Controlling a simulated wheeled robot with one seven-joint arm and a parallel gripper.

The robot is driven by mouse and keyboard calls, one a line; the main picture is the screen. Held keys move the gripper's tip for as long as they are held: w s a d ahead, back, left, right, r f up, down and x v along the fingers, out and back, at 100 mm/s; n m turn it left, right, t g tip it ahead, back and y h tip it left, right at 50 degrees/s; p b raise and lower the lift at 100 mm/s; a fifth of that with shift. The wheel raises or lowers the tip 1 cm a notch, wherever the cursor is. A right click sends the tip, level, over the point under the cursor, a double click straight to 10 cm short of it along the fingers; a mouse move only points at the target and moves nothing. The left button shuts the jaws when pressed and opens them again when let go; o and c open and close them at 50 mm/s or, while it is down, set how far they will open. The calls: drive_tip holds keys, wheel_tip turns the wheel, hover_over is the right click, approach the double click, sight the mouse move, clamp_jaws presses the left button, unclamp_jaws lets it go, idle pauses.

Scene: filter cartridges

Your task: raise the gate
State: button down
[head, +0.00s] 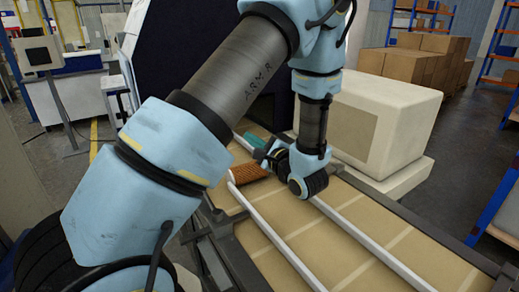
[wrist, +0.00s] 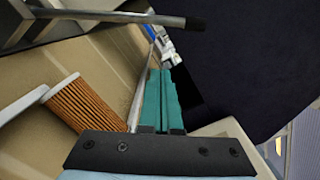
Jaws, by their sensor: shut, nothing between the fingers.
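My gripper's teal fingers (wrist: 160,100) are closed together with nothing between them. In the head view my gripper (head: 253,139) is low over the conveyor, partly behind my arm. A grey bar with a dark rounded end (wrist: 180,20) crosses the top of the wrist view, beyond the fingertips and apart from them. It may be part of the gate, but I cannot tell for certain. No gate is clearly visible in the head view, where my arm covers much of the belt's far part.
An orange pleated filter cartridge (wrist: 87,104) lies beside the fingers; it also shows in the head view (head: 248,172). White rails (head: 285,245) run along the tan conveyor belt (head: 345,262). A dark machine housing (wrist: 255,60) and a pale box-shaped unit (head: 385,115) stand close by.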

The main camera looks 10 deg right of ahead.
drive_tip(key=a+r, duration=0.1)
drive_tip(key=w+a, duration=0.1)
drive_tip(key=a, duration=0.1)
drive_tip(key=w+a+r, duration=0.1)
drive_tip(key=shift+w+a+r+b, duration=0.25)
drive_tip(key=shift+r+b, duration=0.05)
drive_tip(key=shift+b, duration=0.05)
